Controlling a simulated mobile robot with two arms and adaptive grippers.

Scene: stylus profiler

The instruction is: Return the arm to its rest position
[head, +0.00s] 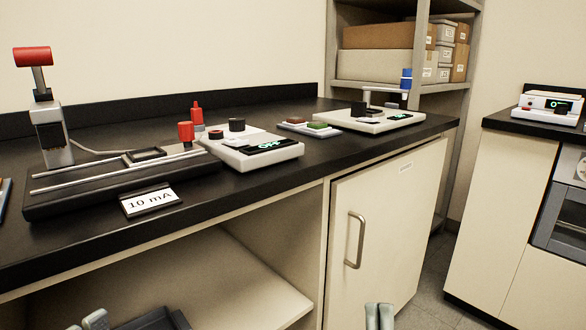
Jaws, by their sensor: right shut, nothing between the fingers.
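My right gripper (380,316) shows at the bottom edge, right of centre. Its two grey fingertips are close together with nothing between them. It is low in front of the cabinet door, apart from the bench devices. Light grey tips of what seems my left gripper (94,319) show at the bottom left, mostly cut off. On the bench's far right a white instrument (380,118) has a blue-topped post (406,82) and a thin pale arm (384,90) reaching left from it. Whether this arm touches anything below is too small to tell.
The black bench (250,200) also holds a red-knobbed lever stand (52,135) with rails, a "10 mA" sign (150,201), a white box reading OFF (250,148) and a small sample tray (308,127). A cabinet door (385,230) with a handle is below. A second counter (500,210) stands right.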

